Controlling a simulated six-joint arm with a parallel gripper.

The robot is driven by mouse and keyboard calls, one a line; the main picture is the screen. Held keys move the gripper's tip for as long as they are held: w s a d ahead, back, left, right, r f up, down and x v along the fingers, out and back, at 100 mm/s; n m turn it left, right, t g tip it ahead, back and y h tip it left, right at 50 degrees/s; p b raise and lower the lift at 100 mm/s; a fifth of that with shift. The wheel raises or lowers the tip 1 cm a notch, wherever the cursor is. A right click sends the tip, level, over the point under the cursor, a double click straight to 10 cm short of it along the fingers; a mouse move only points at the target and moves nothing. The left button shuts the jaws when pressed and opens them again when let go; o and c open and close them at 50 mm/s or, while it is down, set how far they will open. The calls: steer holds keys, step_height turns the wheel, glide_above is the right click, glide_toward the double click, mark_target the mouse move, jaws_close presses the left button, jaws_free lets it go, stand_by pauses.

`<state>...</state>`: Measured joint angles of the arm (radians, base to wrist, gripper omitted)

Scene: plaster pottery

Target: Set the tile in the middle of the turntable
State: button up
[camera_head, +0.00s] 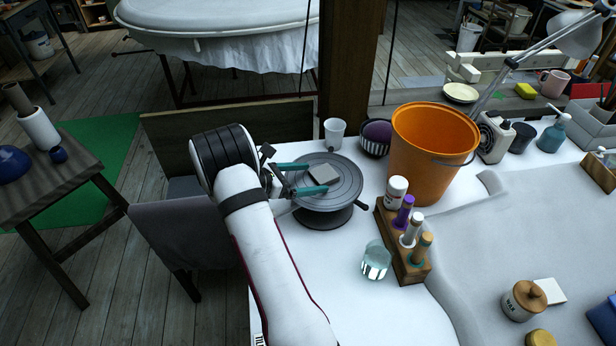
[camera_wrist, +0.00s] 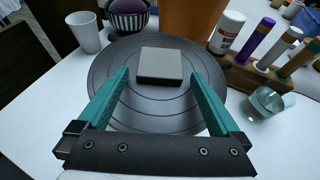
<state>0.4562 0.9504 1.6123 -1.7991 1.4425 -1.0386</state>
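A small square light-grey tile (camera_head: 324,173) lies flat on the dark grey round turntable (camera_head: 337,195). In the wrist view the tile (camera_wrist: 161,65) sits near the middle of the turntable (camera_wrist: 150,113), slightly toward its far side. My gripper (camera_head: 290,177) has its two teal fingers spread over the turntable from the left. In the wrist view my gripper (camera_wrist: 158,78) is open, one finger on each side of the tile's near edge, with gaps between fingers and tile. Nothing is between the fingers close to the palm.
A white cup (camera_head: 334,134) and a dark bowl with a purple ball (camera_head: 377,133) stand behind the turntable. An orange bucket (camera_head: 431,150) is to the right. A wooden rack of bottles (camera_head: 403,245) and a clear glass (camera_head: 376,262) stand front right.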

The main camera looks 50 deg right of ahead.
steer(key=shift+w+a+r, duration=0.15)
steer(key=shift+a+r, duration=0.1)
steer(key=shift+r, duration=0.05)
steer(key=v, duration=1.1)
steer(key=s+a+r+m+t+y, duration=0.2)
steer(key=s+a+m+y, duration=0.5)
steer(key=a, duration=0.9)
steer(key=s+a+r+m+t+y, duration=0.3)
steer(key=s+a+m+y, duration=0.4)
steer(key=s+a+m, duration=0.5)
steer(key=s+a+r, duration=0.1)
steer(key=s+a, duration=0.2)
steer(key=a, duration=0.1)
steer(key=shift+s+r, duration=0.2)
steer(key=shift+s, duration=0.1)
